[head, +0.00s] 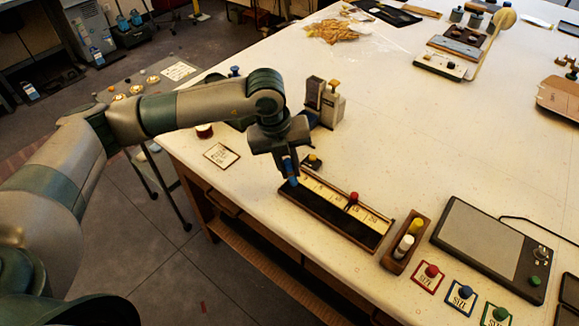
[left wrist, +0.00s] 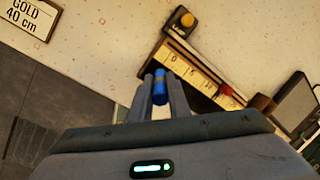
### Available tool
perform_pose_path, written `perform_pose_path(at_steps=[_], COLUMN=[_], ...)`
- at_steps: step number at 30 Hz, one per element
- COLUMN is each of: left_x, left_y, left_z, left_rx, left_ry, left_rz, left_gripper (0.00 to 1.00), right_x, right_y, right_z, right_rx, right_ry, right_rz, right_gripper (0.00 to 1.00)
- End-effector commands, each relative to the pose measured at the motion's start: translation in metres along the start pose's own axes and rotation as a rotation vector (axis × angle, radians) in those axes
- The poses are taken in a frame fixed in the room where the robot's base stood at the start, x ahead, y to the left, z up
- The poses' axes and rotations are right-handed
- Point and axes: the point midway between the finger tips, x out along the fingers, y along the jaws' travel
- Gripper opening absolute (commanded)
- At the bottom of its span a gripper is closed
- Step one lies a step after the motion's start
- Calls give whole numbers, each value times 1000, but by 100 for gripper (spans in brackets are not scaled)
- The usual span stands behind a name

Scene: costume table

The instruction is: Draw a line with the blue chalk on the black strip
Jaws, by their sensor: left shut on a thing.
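My left gripper (head: 289,168) is over the left end of the board and is shut on the blue chalk (head: 293,181). The chalk points down at the left end of the black strip (head: 325,214); I cannot tell whether its tip touches. In the left wrist view the blue chalk (left wrist: 160,88) sits between the fingers of the gripper (left wrist: 160,98). A pale numbered scale (head: 335,198) runs along the strip's far side, with a red-knobbed marker (head: 353,198) on it. No blue line is visible on the strip. My right gripper is out of view.
A wooden tray (head: 391,262) with white and yellow chalks stands right of the board. A yellow-knobbed block (head: 313,162) is just behind the board's left end. A grey tablet (head: 480,240) and several knobbed cards lie further right. The table's front edge is close to the board.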

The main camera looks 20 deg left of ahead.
Motion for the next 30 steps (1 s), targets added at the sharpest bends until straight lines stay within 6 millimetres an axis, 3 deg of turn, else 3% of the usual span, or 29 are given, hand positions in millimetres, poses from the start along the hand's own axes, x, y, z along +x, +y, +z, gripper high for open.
perform_pose_path(at_steps=[30], left_x=[6], left_y=[-4], left_z=[-6], left_rx=[1], left_ry=[0], left_rz=[0], left_gripper=[0], right_x=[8], right_y=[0], right_z=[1], right_rx=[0], right_ry=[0], right_rz=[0], right_gripper=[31])
